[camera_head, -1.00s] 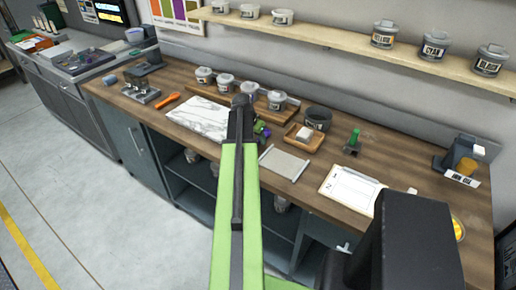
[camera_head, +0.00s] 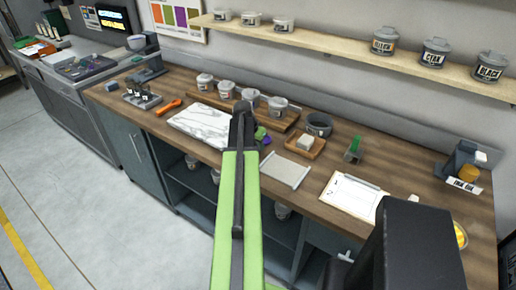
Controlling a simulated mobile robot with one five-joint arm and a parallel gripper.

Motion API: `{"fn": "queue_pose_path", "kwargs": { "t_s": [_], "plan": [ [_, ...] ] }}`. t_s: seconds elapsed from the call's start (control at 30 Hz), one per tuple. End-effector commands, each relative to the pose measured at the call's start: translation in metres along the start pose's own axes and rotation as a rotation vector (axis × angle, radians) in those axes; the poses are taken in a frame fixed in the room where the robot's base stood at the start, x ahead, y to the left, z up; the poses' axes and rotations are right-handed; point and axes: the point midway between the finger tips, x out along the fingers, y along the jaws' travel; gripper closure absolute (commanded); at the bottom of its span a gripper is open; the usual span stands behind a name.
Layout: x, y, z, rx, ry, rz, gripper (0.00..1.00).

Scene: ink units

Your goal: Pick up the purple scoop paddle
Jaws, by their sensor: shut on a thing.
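The purple scoop paddle (camera_head: 261,134) shows only as a small purple and green patch just right of my arm's end, over the wooden counter beside the white marble slab. Most of it is hidden behind my arm. My gripper (camera_head: 252,128) is at the far end of my green and black arm, and its fingers are largely hidden by the arm. It is shut on the paddle. I cannot tell whether the paddle touches the counter.
The marble slab (camera_head: 205,124) lies left of my arm. Lidded tubs on a wooden tray (camera_head: 289,122) stand behind. A grey sheet (camera_head: 285,170), a small wooden tray (camera_head: 318,149), a green-handled tool (camera_head: 353,150) and a clipboard (camera_head: 349,195) lie to the right. A shelf (camera_head: 340,43) runs above.

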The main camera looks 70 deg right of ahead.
Motion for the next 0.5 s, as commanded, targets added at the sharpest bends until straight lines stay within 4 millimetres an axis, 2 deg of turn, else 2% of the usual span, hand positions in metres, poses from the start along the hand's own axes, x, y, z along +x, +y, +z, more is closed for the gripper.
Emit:
{"fn": "queue_pose_path", "kwargs": {
  "t_s": [0.23, 0.47, 0.5],
  "plan": [
    [-0.012, 0.000, -0.005, 0.000, 0.000, 0.000, 1.00],
    [-0.046, 0.000, -0.019, 0.000, 0.000, 0.000, 1.00],
    [-0.049, 0.008, -0.021, 0.002, 0.000, 0.001, 1.00]
  ]
}}
